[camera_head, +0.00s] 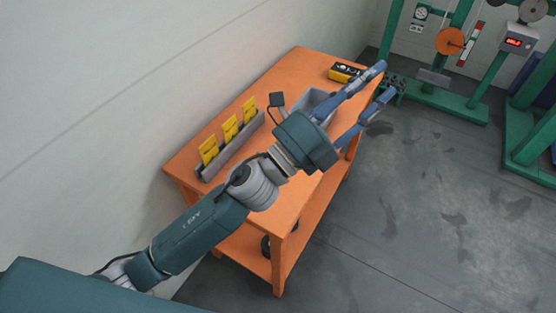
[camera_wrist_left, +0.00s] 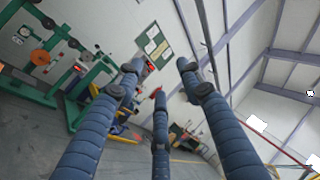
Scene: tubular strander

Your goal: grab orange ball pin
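An orange round part (camera_head: 450,41), which may be the orange ball pin, is on the green machine frame at the upper right of the head view. It also shows at the left of the left wrist view (camera_wrist_left: 40,57). My left gripper (camera_head: 384,80) reaches over the far right end of the orange table, with its blue fingers spread and nothing between them. The fingers also show spread in the left wrist view (camera_wrist_left: 160,75). The gripper is well apart from the orange part, to its lower left in the head view. My right gripper is not in view.
The orange table (camera_head: 185,165) carries a grey rack with yellow cards (camera_head: 229,130), a grey bin (camera_head: 312,98) partly behind my arm, and a yellow-black box (camera_head: 345,72). Green machine stands (camera_head: 440,102) rise beyond it. Grey floor (camera_head: 440,200) between is clear.

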